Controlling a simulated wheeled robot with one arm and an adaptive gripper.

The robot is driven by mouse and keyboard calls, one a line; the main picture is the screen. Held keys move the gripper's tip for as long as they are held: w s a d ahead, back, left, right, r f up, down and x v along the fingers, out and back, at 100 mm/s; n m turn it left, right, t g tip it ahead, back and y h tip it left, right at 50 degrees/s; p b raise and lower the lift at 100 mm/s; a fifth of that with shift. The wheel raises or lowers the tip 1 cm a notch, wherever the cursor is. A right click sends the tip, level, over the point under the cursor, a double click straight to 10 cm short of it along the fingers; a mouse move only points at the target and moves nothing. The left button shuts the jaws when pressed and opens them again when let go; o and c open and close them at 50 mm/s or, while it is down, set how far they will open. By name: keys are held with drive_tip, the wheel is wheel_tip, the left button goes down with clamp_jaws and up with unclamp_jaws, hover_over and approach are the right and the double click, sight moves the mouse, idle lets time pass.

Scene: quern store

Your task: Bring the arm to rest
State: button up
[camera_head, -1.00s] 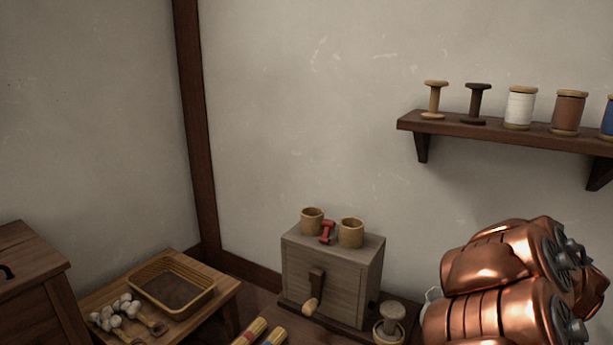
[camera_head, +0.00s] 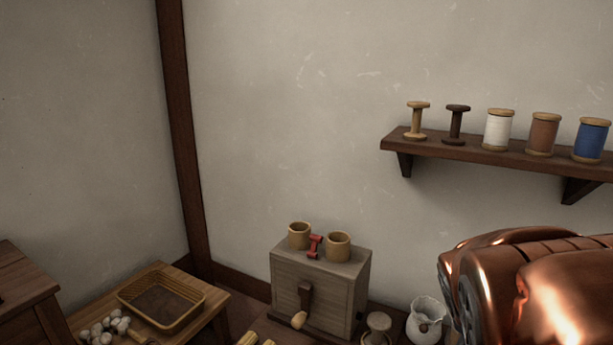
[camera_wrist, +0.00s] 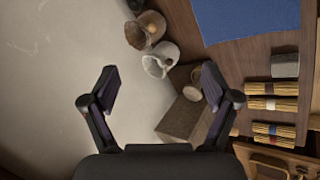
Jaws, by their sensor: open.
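My copper arm (camera_head: 545,285) fills the lower right of the head view, and my gripper is out of sight there. In the wrist view my gripper (camera_wrist: 155,88) has its two dark fingers spread wide with nothing between them. Beyond the fingers are the wall and, farther off, a wooden box and pale pots. The gripper touches nothing that I can see.
A hand-cranked wooden box (camera_head: 320,290) carries two cups and a red piece. A white jug (camera_head: 425,320) stands near my arm. A wall shelf (camera_head: 480,155) holds several spools. A basket tray (camera_head: 162,298) sits at lower left. A blue cloth (camera_wrist: 247,17) lies at the top of the wrist view.

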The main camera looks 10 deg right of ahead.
drive_tip(key=s+a+f+m+g+y+p, duration=0.2)
drive_tip(key=s+a+m+g+y, duration=0.2)
drive_tip(key=s+a, duration=1.4)
drive_tip(key=a+g+y, duration=0.1)
drive_tip(key=a, duration=0.1)
drive_tip(key=shift+a+m+g+y, duration=0.3)
drive_tip(key=shift+m, duration=0.1)
